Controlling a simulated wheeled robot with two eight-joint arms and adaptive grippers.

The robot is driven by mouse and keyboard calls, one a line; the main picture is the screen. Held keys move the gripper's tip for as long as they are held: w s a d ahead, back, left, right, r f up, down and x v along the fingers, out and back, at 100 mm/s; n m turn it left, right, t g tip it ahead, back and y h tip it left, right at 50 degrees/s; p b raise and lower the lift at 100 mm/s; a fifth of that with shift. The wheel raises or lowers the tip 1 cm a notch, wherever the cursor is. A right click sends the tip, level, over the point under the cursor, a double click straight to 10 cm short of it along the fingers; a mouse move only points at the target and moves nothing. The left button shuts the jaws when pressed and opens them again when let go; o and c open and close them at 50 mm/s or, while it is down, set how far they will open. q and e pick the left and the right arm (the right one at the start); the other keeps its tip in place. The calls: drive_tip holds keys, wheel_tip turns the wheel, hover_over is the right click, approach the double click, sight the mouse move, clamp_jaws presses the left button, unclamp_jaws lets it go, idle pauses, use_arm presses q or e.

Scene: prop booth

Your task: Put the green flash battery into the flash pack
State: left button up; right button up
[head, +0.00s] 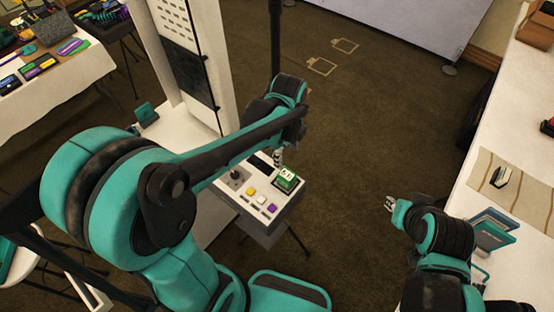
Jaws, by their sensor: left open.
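A green block with a white label, which looks like the green flash battery (286,180), stands at the back right of a white-topped box with dark sides (265,216). This box may be the flash pack. I cannot tell whether the battery sits in a slot or on top. My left gripper (278,158) is open just above and behind the battery, small and partly hidden by my arm. My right gripper (390,204) is over the floor to the right, away from the box; its fingers are too small to read.
The box top carries a dark knob (236,176) and yellow, white and purple buttons. A tall white panel (196,60) stands behind it. A cloth-covered table (50,92) with props is at upper left. A white counter (505,125) runs along the right. Carpet between is clear.

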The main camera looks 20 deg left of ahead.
use_arm(q)
drive_tip(key=s+a+r+n+t, duration=0.2)
drive_tip(key=s+n, duration=0.3)
drive_tip(key=n, duration=0.5)
drive_tip(key=s+a+r+n+t, duration=0.2)
drive_tip(key=s+r+n+t, duration=0.2)
drive_tip(key=n, duration=0.6)
drive_tip(key=shift+s+a+r+n+t, duration=0.2)
drive_tip(key=shift+s+n+t, duration=0.2)
drive_tip(key=shift+s, duration=0.1)
wheel_tip(320, 180, down, 20)
drive_tip(key=b, duration=1.9)
drive_tip(key=shift+r+b, duration=0.2)
drive_tip(key=shift+b, duration=0.1)
drive_tip(key=shift+r, duration=0.2)
